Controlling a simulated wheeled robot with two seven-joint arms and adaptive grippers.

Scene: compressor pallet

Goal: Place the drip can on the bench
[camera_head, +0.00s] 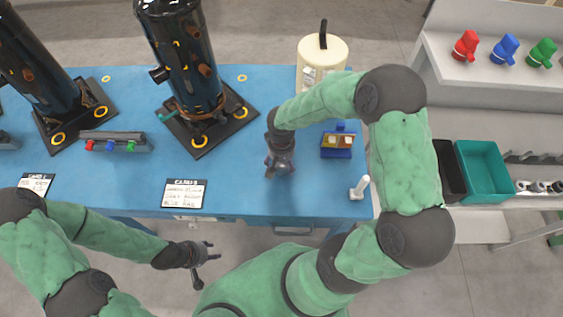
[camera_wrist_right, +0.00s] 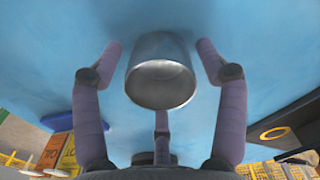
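The drip can (camera_wrist_right: 160,75), a plain silver-grey metal cup, shows in the right wrist view against the blue bench (camera_wrist_right: 250,60), its round end toward the camera. My right gripper (camera_wrist_right: 160,62) has its fingers spread around the can, with visible gaps at both sides; the third finger is below it, and contact there is unclear. In the head view my right gripper (camera_head: 279,165) is low over the blue bench (camera_head: 240,185), and I cannot make out the can there. My left gripper (camera_head: 210,253) is open and empty in front of the bench's front edge.
Two black compressor cylinders (camera_head: 185,55) stand on dark plates at the left. A cream tank (camera_head: 322,62), a small blue box (camera_head: 337,145) and a white peg (camera_head: 359,187) are near my right arm. Label cards (camera_head: 184,193) lie along the front. Bins (camera_head: 484,170) are right.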

